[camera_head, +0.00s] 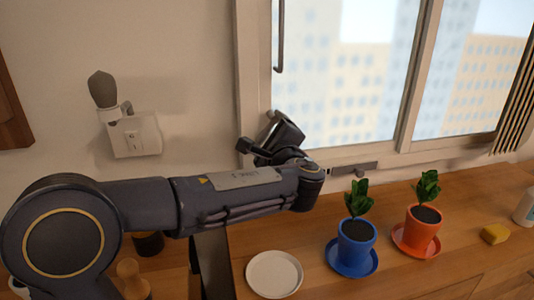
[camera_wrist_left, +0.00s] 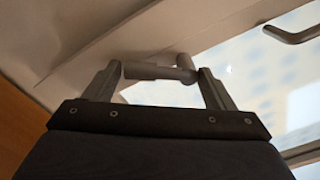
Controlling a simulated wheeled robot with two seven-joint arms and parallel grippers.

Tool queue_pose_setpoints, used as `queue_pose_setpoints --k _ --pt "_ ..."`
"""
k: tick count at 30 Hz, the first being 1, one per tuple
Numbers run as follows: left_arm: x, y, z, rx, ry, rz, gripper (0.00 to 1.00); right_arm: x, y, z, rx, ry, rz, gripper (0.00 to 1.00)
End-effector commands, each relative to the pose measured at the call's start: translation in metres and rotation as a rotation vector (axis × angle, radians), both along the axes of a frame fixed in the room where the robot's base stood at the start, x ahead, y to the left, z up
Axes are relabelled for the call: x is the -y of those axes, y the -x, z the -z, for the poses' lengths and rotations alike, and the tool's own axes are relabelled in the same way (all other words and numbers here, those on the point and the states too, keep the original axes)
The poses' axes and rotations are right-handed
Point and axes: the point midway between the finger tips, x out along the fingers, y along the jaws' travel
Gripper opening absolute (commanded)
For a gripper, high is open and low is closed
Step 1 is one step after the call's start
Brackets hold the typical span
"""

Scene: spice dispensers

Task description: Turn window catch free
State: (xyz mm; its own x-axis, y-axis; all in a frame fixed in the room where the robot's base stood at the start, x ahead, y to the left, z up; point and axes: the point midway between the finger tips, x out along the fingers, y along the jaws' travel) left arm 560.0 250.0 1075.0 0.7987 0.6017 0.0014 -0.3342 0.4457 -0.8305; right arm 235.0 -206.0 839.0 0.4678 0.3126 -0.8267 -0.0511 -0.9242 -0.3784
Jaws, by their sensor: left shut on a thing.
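The window catch (camera_wrist_left: 158,71) is a grey bar with a bend at the frame, low at the window's left side. In the left wrist view it lies crosswise between the two fingers of my left gripper (camera_wrist_left: 160,80), which is shut on it. In the head view my left gripper (camera_head: 275,140) is at the lower left corner of the window (camera_head: 345,80), and its body and wrist hide most of the catch. My right gripper is not in view.
A grey bar handle (camera_head: 280,38) hangs higher on the window.

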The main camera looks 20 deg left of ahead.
Motion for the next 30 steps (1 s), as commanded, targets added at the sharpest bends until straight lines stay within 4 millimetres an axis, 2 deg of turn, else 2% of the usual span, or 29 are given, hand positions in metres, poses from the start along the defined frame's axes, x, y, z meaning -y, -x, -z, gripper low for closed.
queue_pose_setpoints --k 1,12,21,30 --pt "0.0 0.0 0.013 0.024 0.038 -0.003 0.36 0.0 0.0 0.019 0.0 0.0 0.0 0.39" --pt "0.008 -0.007 0.015 0.22 0.301 -0.003 0.36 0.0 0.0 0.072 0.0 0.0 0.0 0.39" --pt "0.013 -0.01 0.014 0.327 0.447 -0.004 0.36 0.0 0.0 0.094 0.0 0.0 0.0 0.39" --pt "0.016 -0.012 0.012 0.375 0.51 -0.004 0.36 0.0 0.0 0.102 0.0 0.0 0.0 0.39"
